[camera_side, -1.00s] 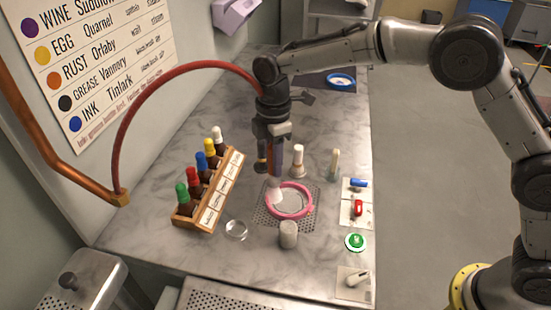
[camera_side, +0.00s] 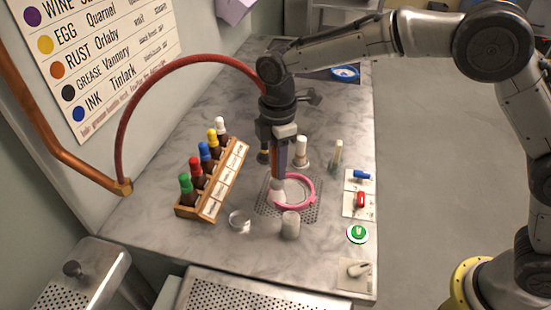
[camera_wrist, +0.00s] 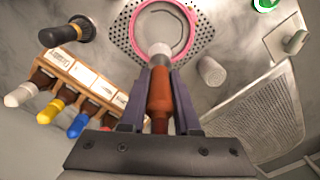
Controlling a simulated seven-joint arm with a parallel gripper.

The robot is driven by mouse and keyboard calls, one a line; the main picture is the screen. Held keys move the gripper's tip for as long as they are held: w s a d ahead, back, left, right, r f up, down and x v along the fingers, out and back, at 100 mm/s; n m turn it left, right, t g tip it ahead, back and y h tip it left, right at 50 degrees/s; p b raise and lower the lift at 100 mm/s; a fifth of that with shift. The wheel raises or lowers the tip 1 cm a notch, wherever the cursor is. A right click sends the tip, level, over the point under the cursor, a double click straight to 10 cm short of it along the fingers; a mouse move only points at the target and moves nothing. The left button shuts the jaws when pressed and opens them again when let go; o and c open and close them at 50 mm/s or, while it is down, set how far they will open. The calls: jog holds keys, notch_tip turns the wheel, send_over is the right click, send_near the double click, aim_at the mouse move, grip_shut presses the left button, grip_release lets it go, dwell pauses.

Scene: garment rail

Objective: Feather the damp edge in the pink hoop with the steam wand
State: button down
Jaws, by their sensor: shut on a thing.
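My gripper (camera_side: 281,160) points down and is shut on the steam wand (camera_wrist: 160,98), a brown, tapering handle with a pale end. It also shows in the side view (camera_side: 277,184). In the wrist view, the hoop (camera_wrist: 136,45) is ahead of the wand, with grey cloth inside. The wand's end hides part of the near rim. The damp edge is hard to make out. A red hose (camera_side: 158,77) arcs from the wall to my wrist.
The hoop lies on a perforated plate (camera_side: 264,207). A grey cylinder (camera_side: 290,225) stands close in front, and a clear dish (camera_side: 239,221) is nearer left. A wooden rack (camera_side: 214,207) of capped bottles is at left.

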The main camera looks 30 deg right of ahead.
jog(key=shift+s+a, duration=0.1)
jog(key=shift+s, duration=0.45)
jog(key=shift+s+d, duration=0.35)
jog(key=shift+s, duration=0.2)
jog(key=shift+s+d, duration=0.3)
jog(key=shift+s, duration=0.25)
jog(key=shift+s+d, duration=0.3)
jog(key=shift+d, duration=0.3)
jog(key=shift+s+d, duration=0.25)
jog(key=shift+d, duration=0.3)
